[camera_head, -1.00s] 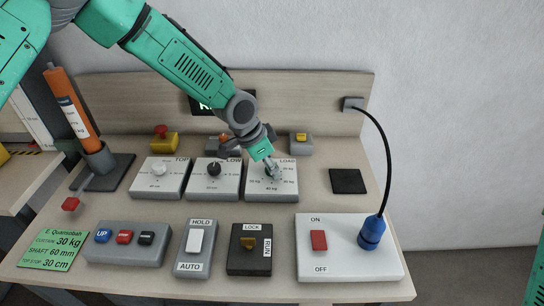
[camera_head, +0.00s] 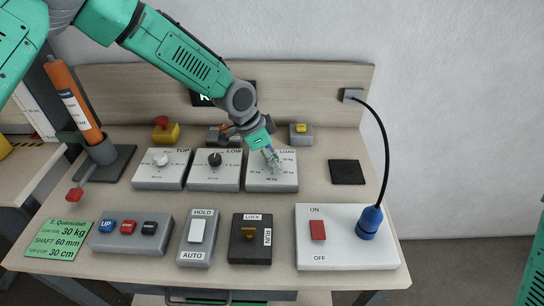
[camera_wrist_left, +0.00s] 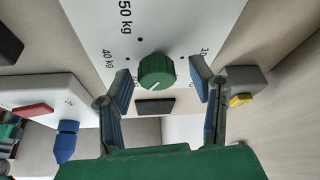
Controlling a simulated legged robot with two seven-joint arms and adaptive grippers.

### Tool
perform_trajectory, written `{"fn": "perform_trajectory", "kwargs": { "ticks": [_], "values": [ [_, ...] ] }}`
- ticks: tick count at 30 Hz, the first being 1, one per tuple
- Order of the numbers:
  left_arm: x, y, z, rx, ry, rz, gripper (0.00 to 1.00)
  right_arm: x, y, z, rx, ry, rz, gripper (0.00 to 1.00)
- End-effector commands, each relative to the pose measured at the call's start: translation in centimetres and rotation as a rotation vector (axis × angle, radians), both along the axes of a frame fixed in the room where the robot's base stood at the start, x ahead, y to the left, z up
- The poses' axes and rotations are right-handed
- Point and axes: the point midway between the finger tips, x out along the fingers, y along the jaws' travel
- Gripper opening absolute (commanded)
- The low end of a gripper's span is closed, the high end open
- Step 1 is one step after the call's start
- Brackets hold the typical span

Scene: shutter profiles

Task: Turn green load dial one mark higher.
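The green load dial (camera_wrist_left: 157,71) shows in the left wrist view on a white panel printed with kg marks; "50 kg" and "40 kg" are readable. I cannot tell which mark it points to. My left gripper (camera_wrist_left: 160,90) is open, with one blue-padded finger on each side of the dial and visible gaps between. In the head view my left gripper (camera_head: 272,160) is over the white LOAD box (camera_head: 273,183) and hides the dial. My right gripper is not in view.
The LOW box (camera_head: 214,180) and TOP box (camera_head: 160,180) stand to the left. A black pad (camera_head: 346,172) lies to the right. Switch boxes line the front, with a white ON/OFF panel (camera_head: 347,256) and a blue plug (camera_head: 370,222) at right. A green card (camera_head: 59,240) lies front left.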

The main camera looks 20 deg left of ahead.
Motion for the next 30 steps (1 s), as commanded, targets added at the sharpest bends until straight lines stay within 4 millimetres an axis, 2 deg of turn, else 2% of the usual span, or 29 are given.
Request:
{"fn": "perform_trajectory", "kwargs": {
  "ticks": [7,11,24,30],
  "values": [
    [-0.1,-0.1,0.1,-0.001,0.0,0.0,0.49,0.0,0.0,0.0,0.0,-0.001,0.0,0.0],
    [-0.2,0.2,0.9,-0.002,-0.001,0.001,0.49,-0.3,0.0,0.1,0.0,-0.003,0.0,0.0],
    [-1.8,3.1,8.9,-0.003,-0.002,0.0,0.49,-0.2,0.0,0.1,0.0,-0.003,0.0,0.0],
    [-2.1,3.8,10.6,-0.002,0.002,0.001,0.49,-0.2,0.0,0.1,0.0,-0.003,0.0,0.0]
  ]
}}
